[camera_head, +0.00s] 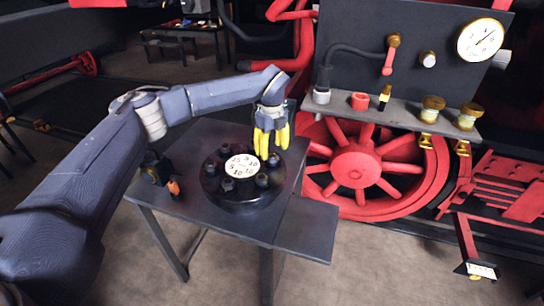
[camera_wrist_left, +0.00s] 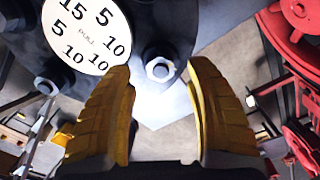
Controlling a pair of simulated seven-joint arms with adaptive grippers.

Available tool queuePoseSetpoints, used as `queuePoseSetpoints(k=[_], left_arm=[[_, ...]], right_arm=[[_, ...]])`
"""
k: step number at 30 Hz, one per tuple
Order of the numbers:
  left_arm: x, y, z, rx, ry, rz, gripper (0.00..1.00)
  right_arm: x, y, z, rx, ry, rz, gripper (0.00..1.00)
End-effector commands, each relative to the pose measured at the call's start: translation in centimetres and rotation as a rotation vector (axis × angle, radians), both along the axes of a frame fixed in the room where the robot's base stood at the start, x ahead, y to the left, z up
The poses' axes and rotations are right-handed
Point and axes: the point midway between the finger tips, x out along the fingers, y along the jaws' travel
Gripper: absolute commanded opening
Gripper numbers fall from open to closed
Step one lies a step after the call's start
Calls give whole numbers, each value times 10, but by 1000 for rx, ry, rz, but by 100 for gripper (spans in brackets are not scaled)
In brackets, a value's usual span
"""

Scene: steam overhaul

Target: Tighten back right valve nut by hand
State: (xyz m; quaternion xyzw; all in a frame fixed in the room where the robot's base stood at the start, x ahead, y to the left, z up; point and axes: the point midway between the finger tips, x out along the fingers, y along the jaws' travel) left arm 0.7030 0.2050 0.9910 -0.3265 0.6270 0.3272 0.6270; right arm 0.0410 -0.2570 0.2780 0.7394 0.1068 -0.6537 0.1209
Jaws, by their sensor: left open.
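The valve is a black round body (camera_head: 243,197) on a dark table, with a white numbered dial (camera_head: 242,165) on top and several dark nuts around it. My left gripper (camera_head: 271,140) has yellow fingers pointing down over the back right side of the valve. In the left wrist view a grey hex nut (camera_wrist_left: 160,69) on a dark flange shows in the gap between the open fingertips. The fingers are apart, and I cannot tell how far the tips are above the nut. The numbered dial (camera_wrist_left: 86,36) is at upper left there. My right gripper is not in view.
An orange-and-black tool (camera_head: 173,187) lies at the table's left. A grey shelf (camera_head: 420,112) with brass fittings, a red cup (camera_head: 360,101) and a small yellow-black item (camera_head: 384,97) is at right. A red wheel (camera_head: 357,168) stands behind the table. The table's front right (camera_head: 305,228) is bare.

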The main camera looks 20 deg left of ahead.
Motion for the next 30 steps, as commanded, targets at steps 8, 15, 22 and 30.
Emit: queuePoseSetpoints(k=[8, 15, 22, 30], left_arm=[[0, 0, -28, -2, 1, 0, 54], [0, 0, -35, -1, -2, 0, 54], [0, 0, -35, -1, -1, 0, 54], [0, 0, -35, -1, -1, 0, 29]], right_arm=[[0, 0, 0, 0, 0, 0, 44], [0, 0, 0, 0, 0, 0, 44], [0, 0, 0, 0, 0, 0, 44], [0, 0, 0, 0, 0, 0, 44]])
